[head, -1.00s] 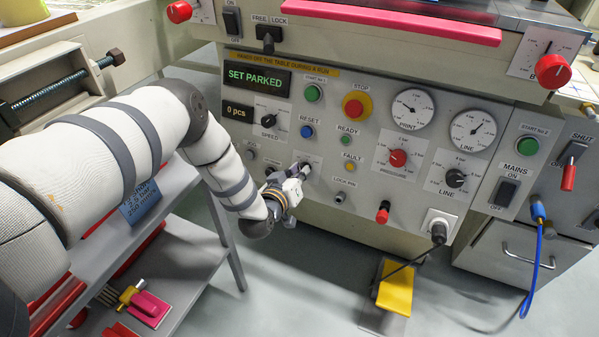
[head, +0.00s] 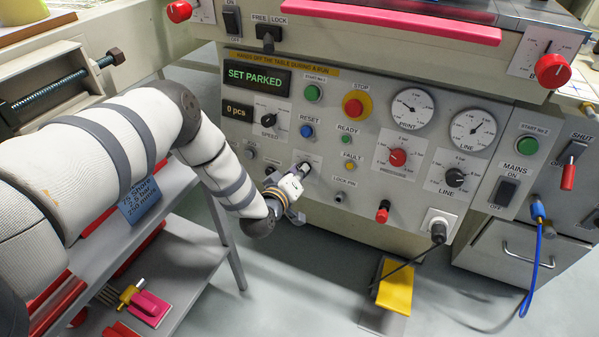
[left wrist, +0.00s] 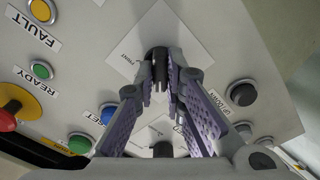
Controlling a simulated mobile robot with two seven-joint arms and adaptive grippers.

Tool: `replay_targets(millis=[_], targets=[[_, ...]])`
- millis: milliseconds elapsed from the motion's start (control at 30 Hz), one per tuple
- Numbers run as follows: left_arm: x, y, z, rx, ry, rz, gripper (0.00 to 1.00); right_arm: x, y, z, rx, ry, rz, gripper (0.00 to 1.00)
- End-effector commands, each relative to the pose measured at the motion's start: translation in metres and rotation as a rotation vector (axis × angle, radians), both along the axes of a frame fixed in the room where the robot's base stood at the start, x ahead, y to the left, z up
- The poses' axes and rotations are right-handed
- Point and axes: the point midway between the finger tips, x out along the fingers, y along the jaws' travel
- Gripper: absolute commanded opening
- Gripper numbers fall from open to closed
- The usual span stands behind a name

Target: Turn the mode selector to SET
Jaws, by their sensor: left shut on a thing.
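The mode selector (head: 306,167) is a small black knob on a square light plate, low on the grey control panel. My left gripper (head: 300,175) is at it, with the fingers closed around it from the lower left. In the left wrist view the black knob (left wrist: 157,54) sits between the fingertips (left wrist: 161,75), and the word PRINT is readable on its plate (left wrist: 125,58). The fingers hide most of the other markings, so I cannot tell which position the knob points to. The green display (head: 256,78) reads SET PARKED. My right gripper is not in view.
Around the knob are the blue RESET button (head: 307,131), the yellow FAULT lamp (head: 349,166) and the LOCK PIN (head: 339,197). A grey shelf cart (head: 195,262) stands at lower left under my arm. A yellow pedal (head: 397,286) is on the floor.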

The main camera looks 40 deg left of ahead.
Motion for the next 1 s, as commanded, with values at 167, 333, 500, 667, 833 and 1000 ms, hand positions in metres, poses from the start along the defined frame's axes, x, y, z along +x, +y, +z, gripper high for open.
replay_targets(millis=[167,333,500,667,833,1000], targets=[[0.000,-0.001,0.000,-0.003,0.001,-0.001,0.00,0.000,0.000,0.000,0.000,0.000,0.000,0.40],[0.000,-0.001,0.000,-0.002,0.001,-0.001,0.31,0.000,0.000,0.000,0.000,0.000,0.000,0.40],[0.000,0.000,0.000,0.000,0.001,-0.001,0.31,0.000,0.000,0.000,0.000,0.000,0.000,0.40],[-0.009,-0.002,0.002,-0.001,0.002,-0.001,0.31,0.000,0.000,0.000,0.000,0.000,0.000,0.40],[-0.048,-0.013,0.014,-0.004,0.005,-0.001,0.31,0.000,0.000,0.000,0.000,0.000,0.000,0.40],[-0.088,-0.024,0.026,-0.003,0.004,-0.002,0.31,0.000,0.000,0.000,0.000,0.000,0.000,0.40]])
